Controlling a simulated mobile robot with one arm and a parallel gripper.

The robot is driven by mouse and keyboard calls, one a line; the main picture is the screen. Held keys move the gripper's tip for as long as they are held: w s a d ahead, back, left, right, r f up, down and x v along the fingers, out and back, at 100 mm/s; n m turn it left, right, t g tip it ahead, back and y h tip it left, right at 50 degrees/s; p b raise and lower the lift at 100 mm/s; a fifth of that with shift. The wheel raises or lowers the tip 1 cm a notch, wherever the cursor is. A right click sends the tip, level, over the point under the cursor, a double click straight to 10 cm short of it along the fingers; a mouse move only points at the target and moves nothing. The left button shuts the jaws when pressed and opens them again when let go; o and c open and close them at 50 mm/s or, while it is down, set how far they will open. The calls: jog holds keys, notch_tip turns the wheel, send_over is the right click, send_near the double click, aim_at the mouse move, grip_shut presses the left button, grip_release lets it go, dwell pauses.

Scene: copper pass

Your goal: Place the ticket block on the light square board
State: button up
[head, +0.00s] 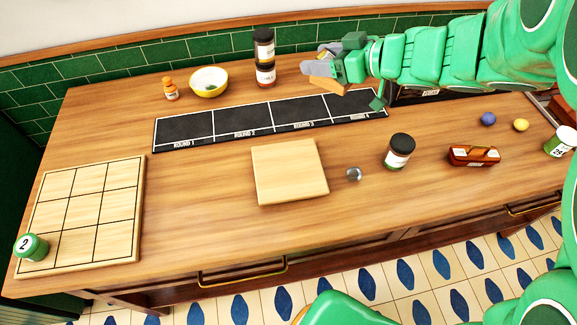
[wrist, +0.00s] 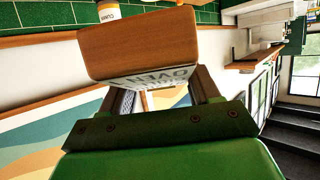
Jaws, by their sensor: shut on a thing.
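The ticket block (head: 328,84) is a wooden block with a white printed face. It is held in the air in front of the tiled wall at the back of the counter. My gripper (head: 322,70) is shut on it. In the wrist view the ticket block (wrist: 140,44) sits tilted between the jaws, its wooden side facing the camera and its lettered face partly hidden. The light square board (head: 289,172) lies flat and bare at the middle of the counter, nearer the front and lower left of my gripper.
A black mat (head: 213,124) marked in rounds lies behind the board. A small shiny object (head: 354,174) and a dark-lidded jar (head: 399,151) stand to its right. Stacked jars (head: 264,56) and a yellow bowl (head: 209,82) stand at the back. A grid board (head: 87,213) is at left.

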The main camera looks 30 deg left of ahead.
jog(key=s+d+f+n+g+h, duration=0.25)
jog(key=s+d+n+g, duration=0.2)
jog(key=s, duration=0.65)
jog(key=s+d+f+n+g+h, duration=0.1)
jog(key=s+d+f+n+g, duration=0.35)
jog(key=s, duration=0.65)
send_over(277, 170)
jog(key=d, duration=0.1)
jog(key=shift+g, duration=0.3)
jog(key=f, duration=0.7)
jog(key=shift+s+d+f, duration=0.15)
jog(key=shift+s+f, duration=0.15)
jog(key=shift+s, duration=0.1)
jog(key=shift+w+a+f, duration=0.25)
jog(key=shift+a+f, duration=0.05)
jog(key=shift+f, duration=0.15)
jog(key=shift+w+a+f, duration=0.2)
jog(key=shift+a+f, duration=0.1)
jog(key=shift+f, duration=1.7)
jog(key=shift+f, duration=0.1)
jog(key=o, duration=1.1)
